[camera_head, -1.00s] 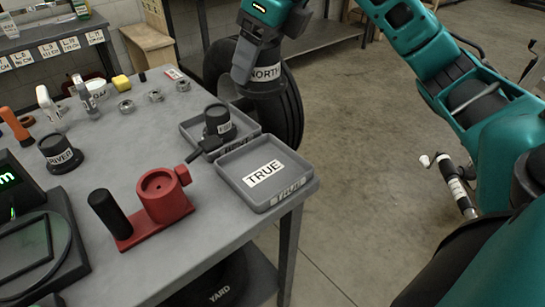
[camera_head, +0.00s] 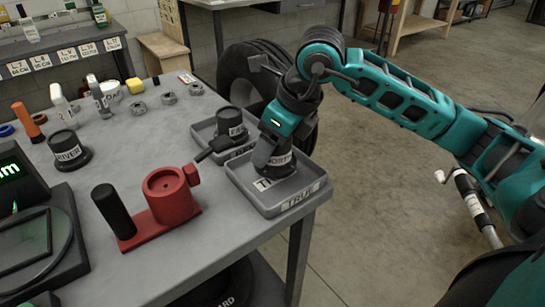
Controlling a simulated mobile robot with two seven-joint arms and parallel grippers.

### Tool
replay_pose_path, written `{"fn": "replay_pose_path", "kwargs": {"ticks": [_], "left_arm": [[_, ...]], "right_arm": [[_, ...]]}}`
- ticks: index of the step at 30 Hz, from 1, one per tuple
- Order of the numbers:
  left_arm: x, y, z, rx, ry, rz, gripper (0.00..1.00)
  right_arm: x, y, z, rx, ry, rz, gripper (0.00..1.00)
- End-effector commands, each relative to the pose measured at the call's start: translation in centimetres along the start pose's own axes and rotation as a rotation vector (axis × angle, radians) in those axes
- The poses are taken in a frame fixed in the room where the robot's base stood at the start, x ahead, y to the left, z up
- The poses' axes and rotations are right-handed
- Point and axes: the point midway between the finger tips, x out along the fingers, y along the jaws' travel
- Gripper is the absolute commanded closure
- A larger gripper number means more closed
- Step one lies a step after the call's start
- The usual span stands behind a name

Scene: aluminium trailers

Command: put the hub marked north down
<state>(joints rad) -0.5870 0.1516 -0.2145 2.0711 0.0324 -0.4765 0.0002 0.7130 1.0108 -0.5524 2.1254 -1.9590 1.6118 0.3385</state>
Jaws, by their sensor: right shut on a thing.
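The dark hub marked north (camera_head: 275,158) stands about upright over the grey tray marked TRUE (camera_head: 299,196), at the table's right corner. Its base is at the tray floor, partly covering the tray's TRUE label; whether it bears fully on the floor I cannot tell. My right gripper (camera_head: 278,136) is shut on the hub's top from above, its fingers mostly hidden by the wrist. My left gripper is not in view.
A second grey tray behind holds another dark hub (camera_head: 230,122). A red fixture (camera_head: 167,195) with a black handle stands left of the TRUE tray. A hub marked RIVER (camera_head: 68,150) and several small parts are farther left. A tyre (camera_head: 245,72) stands behind the table.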

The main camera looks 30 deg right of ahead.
Motion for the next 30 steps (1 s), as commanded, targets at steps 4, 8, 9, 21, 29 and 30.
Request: {"fn": "replay_pose_path", "kwargs": {"ticks": [4, 8, 9, 21, 29, 30], "left_arm": [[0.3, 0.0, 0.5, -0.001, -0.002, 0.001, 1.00], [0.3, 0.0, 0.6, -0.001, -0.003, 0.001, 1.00], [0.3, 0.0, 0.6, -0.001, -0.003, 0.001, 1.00], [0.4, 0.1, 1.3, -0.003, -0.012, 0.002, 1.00], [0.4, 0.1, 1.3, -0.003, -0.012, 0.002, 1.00], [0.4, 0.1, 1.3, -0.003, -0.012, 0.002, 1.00]], "right_arm": [[2.2, 0.0, -0.9, 0.001, 0.000, 0.001, 0.97], [2.9, 0.0, -1.2, 0.001, -0.003, -0.001, 0.97], [2.8, -0.1, -1.1, 0.001, -0.004, -0.002, 0.97], [3.2, 0.0, -1.4, 0.001, 0.001, 0.000, 0.25], [3.2, 0.0, -1.4, 0.001, 0.001, 0.001, 0.08], [3.2, 0.0, -1.4, 0.001, 0.002, 0.001, 0.08]]}}
